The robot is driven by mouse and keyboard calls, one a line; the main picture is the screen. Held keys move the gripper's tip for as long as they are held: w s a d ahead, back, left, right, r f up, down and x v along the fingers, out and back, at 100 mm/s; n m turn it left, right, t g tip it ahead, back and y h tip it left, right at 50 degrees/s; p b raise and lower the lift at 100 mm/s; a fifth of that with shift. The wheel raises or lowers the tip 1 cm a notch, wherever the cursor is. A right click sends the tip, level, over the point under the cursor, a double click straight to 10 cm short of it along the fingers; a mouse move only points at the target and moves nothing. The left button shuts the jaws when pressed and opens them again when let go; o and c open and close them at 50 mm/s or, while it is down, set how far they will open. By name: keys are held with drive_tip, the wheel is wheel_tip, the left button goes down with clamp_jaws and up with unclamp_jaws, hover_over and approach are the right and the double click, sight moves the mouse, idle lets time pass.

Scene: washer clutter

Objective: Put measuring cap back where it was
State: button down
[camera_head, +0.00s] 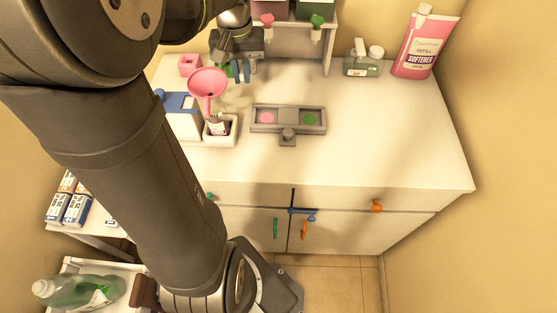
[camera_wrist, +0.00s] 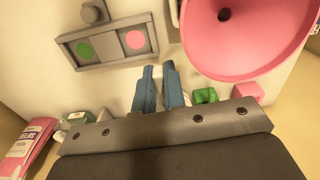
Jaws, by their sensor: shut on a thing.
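My gripper (camera_head: 241,70) is low over the back of the white counter, below the pink and green taps. In the wrist view its two blue fingers (camera_wrist: 159,85) are close together, with a narrow gap; the thing between them cannot be made out. A small green cup-like piece (camera_wrist: 205,96) shows beside the right finger there. A small pink box-shaped cup (camera_head: 190,65) stands left of my gripper. I cannot tell which is the measuring cap. A grey tray (camera_head: 289,108) with a pink and a green disc lies in front of my gripper.
A pink funnel (camera_head: 207,82) rises over a white holder (camera_head: 219,136) at the left, close to my gripper. A blue-and-white box (camera_head: 181,113) stands beside it. A clear bottle (camera_head: 362,62) and a pink softener pouch (camera_head: 425,45) stand back right. The counter's right half is clear.

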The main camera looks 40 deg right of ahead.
drive_tip(key=s, duration=1.8)
drive_tip(key=s+a+f, duration=0.3)
drive_tip(key=s+a, duration=0.5)
drive_tip(key=s, duration=0.5)
drive_tip(key=shift+m, duration=0.4)
drive_tip(key=shift+w+d+f, duration=0.15)
drive_tip(key=shift+w+f, duration=1.65)
drive_tip(key=shift+w, duration=0.05)
drive_tip(key=shift+w+d+f, duration=0.2)
drive_tip(key=shift+w+f, duration=1.55)
drive_tip(key=shift+w, duration=0.05)
drive_tip(key=shift+w+d+f, duration=0.15)
drive_tip(key=shift+w+f, duration=1.65)
drive_tip(key=shift+w, duration=0.05)
drive_tip(key=shift+f, duration=0.1)
drive_tip(key=c, duration=1.8)
unclamp_jaws()
drive_tip(key=o, duration=0.3)
